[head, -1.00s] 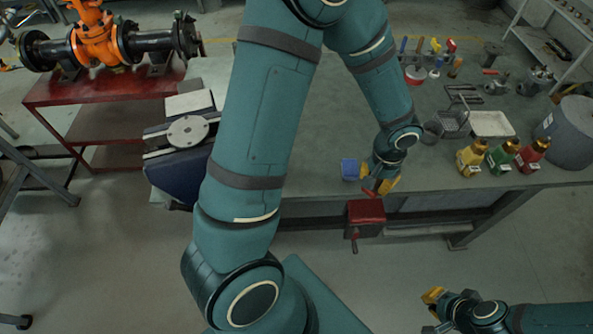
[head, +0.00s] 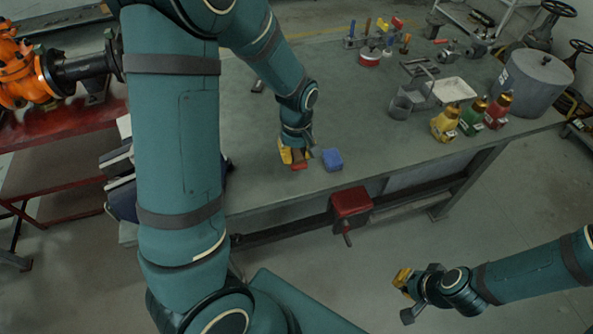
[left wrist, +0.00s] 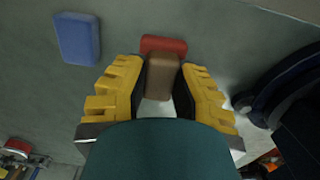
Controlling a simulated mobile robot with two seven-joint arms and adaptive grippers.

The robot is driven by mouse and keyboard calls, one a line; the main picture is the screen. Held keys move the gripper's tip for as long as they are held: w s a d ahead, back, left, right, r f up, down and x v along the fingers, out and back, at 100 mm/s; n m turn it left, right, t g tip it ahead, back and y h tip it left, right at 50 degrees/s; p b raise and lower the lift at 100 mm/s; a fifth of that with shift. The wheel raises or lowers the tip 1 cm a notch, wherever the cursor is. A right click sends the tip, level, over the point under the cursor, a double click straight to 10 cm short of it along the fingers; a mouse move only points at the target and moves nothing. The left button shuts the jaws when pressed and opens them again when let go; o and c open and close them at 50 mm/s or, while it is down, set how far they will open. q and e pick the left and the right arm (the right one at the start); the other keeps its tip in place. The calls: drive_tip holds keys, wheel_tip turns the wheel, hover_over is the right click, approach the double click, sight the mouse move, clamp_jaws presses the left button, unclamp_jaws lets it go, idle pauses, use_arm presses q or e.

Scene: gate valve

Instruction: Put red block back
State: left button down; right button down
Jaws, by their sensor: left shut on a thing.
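My left gripper (head: 294,158) points down at the workbench's (head: 262,125) front part, left of a blue block (head: 332,160). I cannot tell whether the red block touches the bench. My right gripper (head: 404,284) is empty over the floor at the lower right; its opening is unclear.
A red vise (head: 350,203) hangs on the bench's front edge.

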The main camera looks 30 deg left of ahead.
sight(296, 175)
use_arm(q)
wheel_tip(296, 175, down, 6)
drive_tip(key=shift+r+b, duration=0.15)
drive_tip(key=shift+b, duration=0.5)
drive_tip(key=shift+r, duration=0.1)
drive_tip(key=shift+f, duration=0.25)
drive_tip(key=c, duration=0.9)
unclamp_jaws()
drive_tip(key=shift+r, duration=0.1)
drive_tip(key=shift+r, duration=0.1)
